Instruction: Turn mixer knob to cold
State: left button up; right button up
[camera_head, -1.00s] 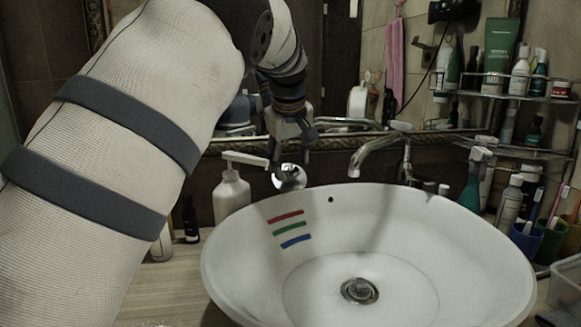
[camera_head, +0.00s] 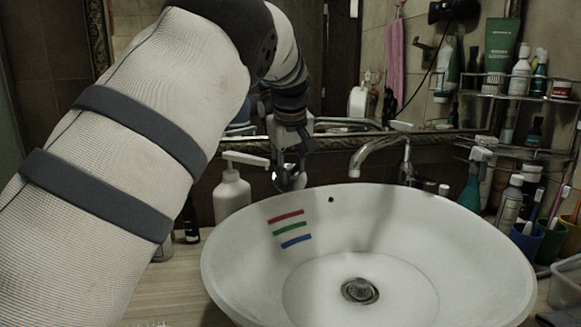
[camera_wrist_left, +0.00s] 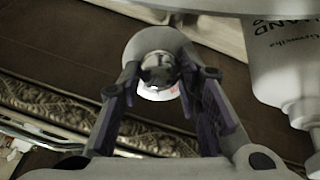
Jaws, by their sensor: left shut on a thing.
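The round chrome mixer knob (camera_wrist_left: 160,69) is on a pale round plate behind the basin, and in the left wrist view it is between my two fingers. In the head view it is mostly hidden behind my left gripper (camera_head: 289,178), left of the tap spout. My left gripper (camera_wrist_left: 160,80) is shut on the knob. Which way the knob is turned I cannot tell. The white basin (camera_head: 460,225) has red, green and blue stripes on its inner left wall. My right gripper is in no view.
A white pump bottle (camera_head: 231,194) stands just left of the gripper. The chrome tap (camera_head: 375,150) reaches over the basin from the right. Shelves with bottles (camera_head: 520,75) and cups of toothbrushes (camera_head: 526,240) are at the right. A mirror is behind.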

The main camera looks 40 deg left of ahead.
pick_arm(q)
jog(key=m+g, duration=0.1)
jog(key=m, duration=0.2)
jog(key=shift+w+m+y, duration=0.15)
jog(key=shift+m+y, duration=0.15)
jog(key=shift+m, duration=0.1)
jog(key=shift+d+f+m+g, duration=0.15)
jog(key=shift+m+g, duration=0.15)
jog(key=shift+m, duration=1.1)
jog(key=shift+y, duration=0.3)
jog(key=o, duration=1.1)
jog(key=shift+o, duration=0.2)
jog(key=v, duration=1.2)
